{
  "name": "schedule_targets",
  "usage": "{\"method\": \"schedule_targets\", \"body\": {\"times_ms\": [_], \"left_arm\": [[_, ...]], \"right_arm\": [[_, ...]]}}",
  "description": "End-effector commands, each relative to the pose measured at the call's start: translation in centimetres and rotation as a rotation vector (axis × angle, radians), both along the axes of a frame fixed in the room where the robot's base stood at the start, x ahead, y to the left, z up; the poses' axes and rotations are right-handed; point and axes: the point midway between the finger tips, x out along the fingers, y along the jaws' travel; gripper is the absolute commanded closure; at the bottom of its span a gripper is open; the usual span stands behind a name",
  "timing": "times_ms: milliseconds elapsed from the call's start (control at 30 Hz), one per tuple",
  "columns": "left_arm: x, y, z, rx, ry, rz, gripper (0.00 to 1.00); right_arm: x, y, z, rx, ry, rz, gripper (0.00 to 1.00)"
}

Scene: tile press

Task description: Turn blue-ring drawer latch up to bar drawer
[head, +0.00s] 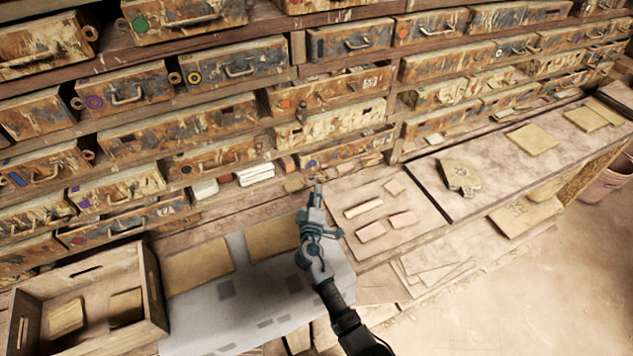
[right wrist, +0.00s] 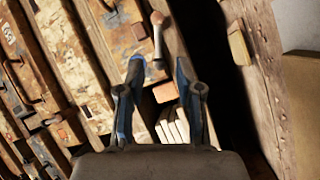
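A weathered drawer front (head: 345,150) with a small blue ring mark (head: 312,163) sits in the lower row of the cabinet, just beyond my right gripper (head: 318,192). Its latch cannot be made out in the head view. In the right wrist view, my right gripper (right wrist: 160,72) has its two fingers spread apart with nothing between them. A short pale rod with brown rounded ends (right wrist: 157,38), perhaps a latch, lies just past the fingertips beside a drawer front with orange patches (right wrist: 122,25). They look apart. My left gripper is not in view.
White stacked tiles (head: 255,175) lie in an opening left of the gripper. A bench below carries pale pink tiles (head: 370,230), a grey cloth (head: 215,310) and a wooden crate (head: 150,300). Drawers with handles fill the cabinet wall.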

Motion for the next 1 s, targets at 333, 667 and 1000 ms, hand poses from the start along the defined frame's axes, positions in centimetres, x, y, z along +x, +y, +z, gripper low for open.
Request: {"method": "schedule_targets", "body": {"times_ms": [333, 667, 1000], "left_arm": [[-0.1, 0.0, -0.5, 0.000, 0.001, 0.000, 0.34], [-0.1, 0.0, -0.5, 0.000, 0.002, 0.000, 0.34], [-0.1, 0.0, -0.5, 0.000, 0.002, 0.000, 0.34]], "right_arm": [[5.1, -0.6, -0.1, -0.001, 0.000, 0.001, 0.65], [5.5, -0.7, 0.0, 0.000, -0.001, 0.000, 0.65], [5.5, -0.6, -0.1, 0.000, 0.001, 0.001, 1.00]]}}
